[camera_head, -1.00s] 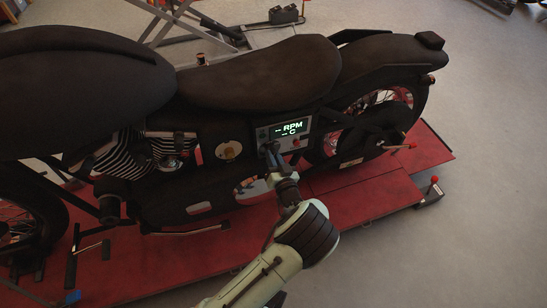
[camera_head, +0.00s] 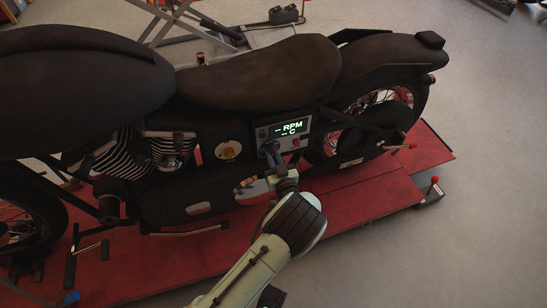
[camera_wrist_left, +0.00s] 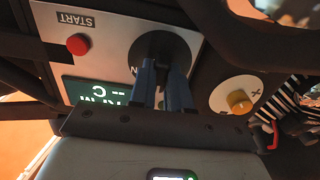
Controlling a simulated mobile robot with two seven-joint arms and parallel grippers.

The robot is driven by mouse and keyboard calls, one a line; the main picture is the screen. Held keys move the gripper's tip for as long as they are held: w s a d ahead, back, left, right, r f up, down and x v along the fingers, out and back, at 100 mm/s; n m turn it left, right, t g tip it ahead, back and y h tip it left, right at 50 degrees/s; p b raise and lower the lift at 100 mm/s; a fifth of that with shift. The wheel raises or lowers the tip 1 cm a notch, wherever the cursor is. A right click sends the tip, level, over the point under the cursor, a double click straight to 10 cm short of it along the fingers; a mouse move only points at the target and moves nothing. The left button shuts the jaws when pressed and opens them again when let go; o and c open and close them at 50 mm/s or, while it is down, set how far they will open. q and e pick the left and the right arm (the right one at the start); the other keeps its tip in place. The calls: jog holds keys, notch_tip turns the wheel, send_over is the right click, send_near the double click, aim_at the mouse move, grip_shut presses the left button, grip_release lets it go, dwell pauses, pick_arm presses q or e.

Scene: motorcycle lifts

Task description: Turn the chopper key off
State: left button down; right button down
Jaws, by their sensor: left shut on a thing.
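The chopper (camera_head: 255,75) is dark and stands on a red lift. Its grey control panel (camera_head: 308,126) sits below the seat and has a lit display reading RPM and C. My left gripper (camera_head: 270,151) is at the panel's lower left, left of the red button. In the left wrist view, my gripper's fingers (camera_wrist_left: 168,84) are shut at the middle of a round black key switch (camera_wrist_left: 165,48), on the chopper key. The key itself is hidden by the fingers. My right gripper is not in view.
The red start button (camera_wrist_left: 78,44) and the display (camera_wrist_left: 100,92) are close beside the fingers. A yellow knob (camera_wrist_left: 239,102) on a pale round plate is on the other side. The red lift platform (camera_head: 345,203) lies under the bike. Grey floor (camera_head: 460,240) is clear at right.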

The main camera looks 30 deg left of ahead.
pick_arm(q)
jog(key=c, duration=1.1)
grip_release()
jog(key=p+v, duration=0.2)
jog(key=v, duration=1.1)
jog(key=shift+s, duration=0.15)
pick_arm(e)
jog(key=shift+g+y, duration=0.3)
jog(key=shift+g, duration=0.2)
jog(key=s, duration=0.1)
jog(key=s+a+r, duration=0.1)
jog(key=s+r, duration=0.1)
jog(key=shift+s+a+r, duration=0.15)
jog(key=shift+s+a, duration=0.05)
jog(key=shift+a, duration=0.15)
